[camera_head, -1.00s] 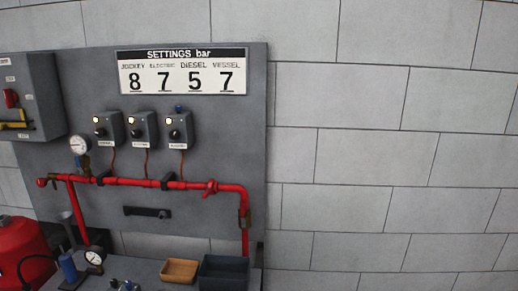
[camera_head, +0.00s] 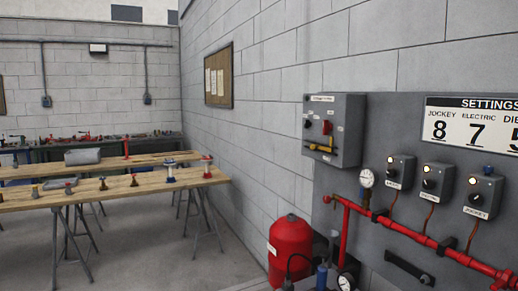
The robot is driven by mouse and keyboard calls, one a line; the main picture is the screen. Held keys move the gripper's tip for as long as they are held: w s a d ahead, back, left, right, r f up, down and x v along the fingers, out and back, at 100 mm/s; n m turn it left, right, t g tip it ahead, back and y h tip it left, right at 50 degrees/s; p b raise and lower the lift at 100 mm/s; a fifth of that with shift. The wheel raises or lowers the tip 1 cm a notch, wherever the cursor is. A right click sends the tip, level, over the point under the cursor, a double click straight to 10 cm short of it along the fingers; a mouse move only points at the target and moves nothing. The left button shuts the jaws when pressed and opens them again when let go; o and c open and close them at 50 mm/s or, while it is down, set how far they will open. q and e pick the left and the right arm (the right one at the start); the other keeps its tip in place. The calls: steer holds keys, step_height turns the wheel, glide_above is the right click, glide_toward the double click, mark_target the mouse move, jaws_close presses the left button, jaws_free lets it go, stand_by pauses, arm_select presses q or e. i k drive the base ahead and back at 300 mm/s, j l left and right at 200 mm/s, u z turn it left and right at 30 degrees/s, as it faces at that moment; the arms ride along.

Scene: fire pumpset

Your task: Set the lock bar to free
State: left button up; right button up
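A grey control box (camera_head: 346,131) is mounted on the wall panel right of centre. Its front carries a red knob (camera_head: 327,127) and, below it, a yellow bar (camera_head: 318,148) lying roughly level. The bar looks like the lock bar, but its label is too small to read, so I cannot tell its setting. A separate black bar (camera_head: 409,268) is fixed low on the grey panel, under the red pipe. Neither of my grippers is in view.
A red tank (camera_head: 290,247) stands below the box, with a gauge (camera_head: 347,282) to its right. A red pipe (camera_head: 440,247) runs along the panel under several small switch boxes. Wooden trestle tables (camera_head: 105,188) stand at the left. Floor between tables and wall looks clear.

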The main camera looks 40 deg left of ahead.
mark_target(313, 147)
steer(key=k+j+u, duration=0.1)
steer(key=u, duration=0.7)
